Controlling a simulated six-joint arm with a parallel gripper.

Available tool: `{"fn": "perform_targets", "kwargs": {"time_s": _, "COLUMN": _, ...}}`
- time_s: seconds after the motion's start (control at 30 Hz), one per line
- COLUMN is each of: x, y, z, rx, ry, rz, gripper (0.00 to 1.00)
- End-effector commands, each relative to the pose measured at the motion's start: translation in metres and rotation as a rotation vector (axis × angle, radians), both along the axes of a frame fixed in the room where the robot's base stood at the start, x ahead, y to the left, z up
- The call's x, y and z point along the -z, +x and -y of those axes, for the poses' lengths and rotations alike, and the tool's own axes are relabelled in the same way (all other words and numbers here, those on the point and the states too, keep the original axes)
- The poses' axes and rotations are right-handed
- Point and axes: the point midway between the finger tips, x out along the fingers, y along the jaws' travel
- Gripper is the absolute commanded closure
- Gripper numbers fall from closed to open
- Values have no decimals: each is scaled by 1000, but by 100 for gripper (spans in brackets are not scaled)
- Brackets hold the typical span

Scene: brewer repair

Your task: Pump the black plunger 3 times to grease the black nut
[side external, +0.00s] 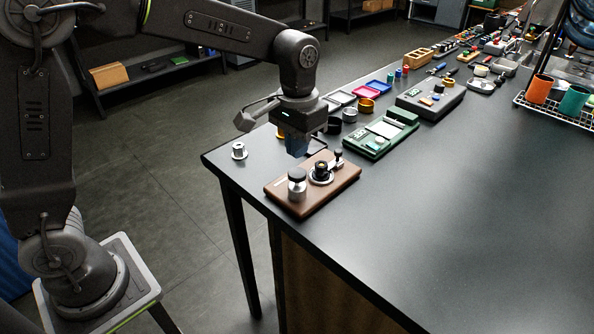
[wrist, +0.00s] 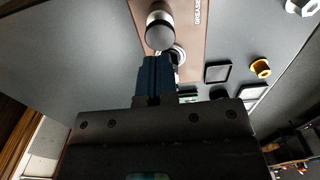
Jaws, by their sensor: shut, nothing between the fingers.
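A brown board (side external: 330,190) lies near the table corner. On its near left part stands a silver cylinder with a black cap, the black plunger (side external: 297,175); it also shows in the wrist view (wrist: 160,32). Beside it, the black nut (side external: 320,168) sits on a pale round base; in the wrist view my fingers partly hide that area. My gripper (side external: 297,152), with blue fingers, hangs above the board behind the plunger, apart from it. It is shut and empty, its fingertips together in the wrist view (wrist: 155,62).
A small black-topped post (side external: 338,156) stands on the board's far right. A silver spool (side external: 239,150) sits at the table's left edge. A green case (side external: 380,138) and several small trays and cups lie behind. The table right of the board is clear.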

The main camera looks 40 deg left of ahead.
Motion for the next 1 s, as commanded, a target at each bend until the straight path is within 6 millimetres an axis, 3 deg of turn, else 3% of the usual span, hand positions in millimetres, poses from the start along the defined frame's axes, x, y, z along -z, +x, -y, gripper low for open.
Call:
{"fn": "perform_targets", "kwargs": {"time_s": 0.6, "x": -55, "y": 0, "z": 0, "rx": 0, "ry": 0, "rz": 3, "gripper": 100}}
{"fn": "perform_targets", "kwargs": {"time_s": 1.0, "x": -58, "y": 0, "z": 0, "rx": 0, "ry": 0, "rz": 1, "gripper": 100}}
